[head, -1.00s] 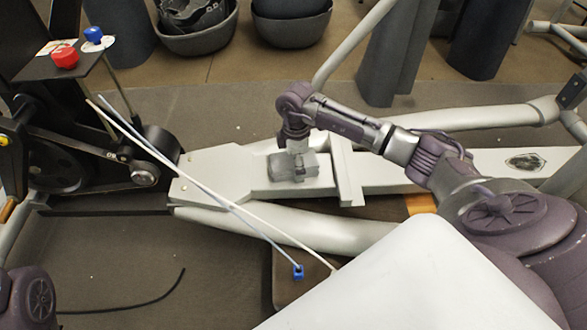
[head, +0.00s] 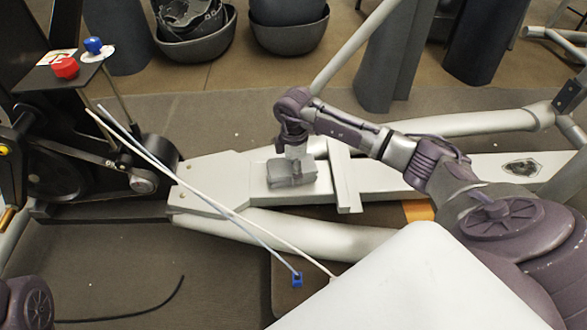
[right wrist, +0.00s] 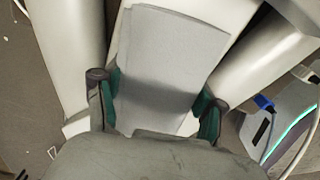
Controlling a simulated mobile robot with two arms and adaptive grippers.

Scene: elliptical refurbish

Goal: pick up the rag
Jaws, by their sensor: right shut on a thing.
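The rag (right wrist: 170,55) looks like a pale grey folded sheet in the right wrist view. It lies between the two green-padded fingers of my right gripper (right wrist: 158,105), which is shut on it. A dark shadow falls across the rag near the fingers. In the head view my right gripper (head: 292,176) points down over the pale grey beam of the machine. The rag is hard to make out there, hidden by the gripper or blending with the beam. Only a purple part of my left arm shows at the lower left; its gripper is out of view.
The machine's pale beam (head: 215,180) runs across the middle, with a raised crosspiece (head: 343,178) right of my gripper. Two thin rods (head: 170,170) cross in front. Red (head: 66,68) and blue (head: 93,45) knobs sit at the upper left. Grey bins (head: 288,30) stand behind.

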